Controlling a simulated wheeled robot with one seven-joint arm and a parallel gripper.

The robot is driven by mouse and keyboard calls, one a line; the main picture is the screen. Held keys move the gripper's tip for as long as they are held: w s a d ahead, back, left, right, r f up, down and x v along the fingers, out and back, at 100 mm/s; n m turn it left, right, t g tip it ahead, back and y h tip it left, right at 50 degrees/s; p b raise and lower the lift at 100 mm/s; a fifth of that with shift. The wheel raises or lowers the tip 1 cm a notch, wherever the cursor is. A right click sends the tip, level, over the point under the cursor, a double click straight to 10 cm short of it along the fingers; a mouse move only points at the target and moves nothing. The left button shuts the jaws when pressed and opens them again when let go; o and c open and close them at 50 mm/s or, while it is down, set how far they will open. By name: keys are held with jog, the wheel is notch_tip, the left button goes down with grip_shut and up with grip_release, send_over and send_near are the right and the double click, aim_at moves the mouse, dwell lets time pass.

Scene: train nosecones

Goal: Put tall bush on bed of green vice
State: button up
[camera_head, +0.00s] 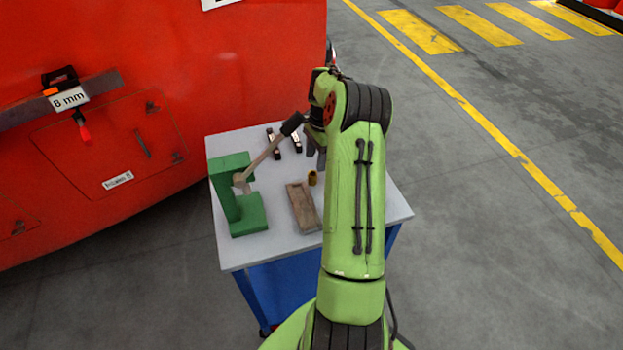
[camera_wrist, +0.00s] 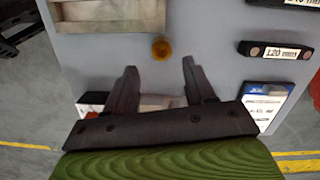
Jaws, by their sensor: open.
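A small brass-coloured bush (camera_head: 312,178) stands on the table top, right of the wooden tray; I take it as the tall bush. In the wrist view the bush (camera_wrist: 161,49) lies just beyond my fingertips, roughly midway between them and apart from both. My gripper (camera_wrist: 159,66) is open and empty. In the head view my arm hides most of the gripper, with its dark fingers (camera_head: 314,150) behind the bush. The green vice (camera_head: 247,222) stands at the table's left side, with a gap between its upper and lower parts.
The grey table (camera_head: 285,252) also holds a wooden tray (camera_head: 303,207). A dark-headed tool (camera_head: 265,157) with a light handle reaches to the vice. A "120 mm" block (camera_wrist: 275,51) and a blue-white card (camera_wrist: 268,98) lie right in the wrist view. A red body (camera_head: 150,60) stands behind the table.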

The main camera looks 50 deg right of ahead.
aim_at(311, 184)
jog(key=shift+w+a+f, duration=0.1)
jog(key=shift+w+f, duration=0.1)
jog(key=shift+f, duration=0.75)
jog(key=f, duration=0.3)
jog(key=a+f, duration=0.1)
jog(key=f, duration=0.1)
jog(key=shift+f, duration=0.4)
jog(key=shift+s+r, duration=0.1)
grip_shut()
notch_tip(311, 184, up, 10)
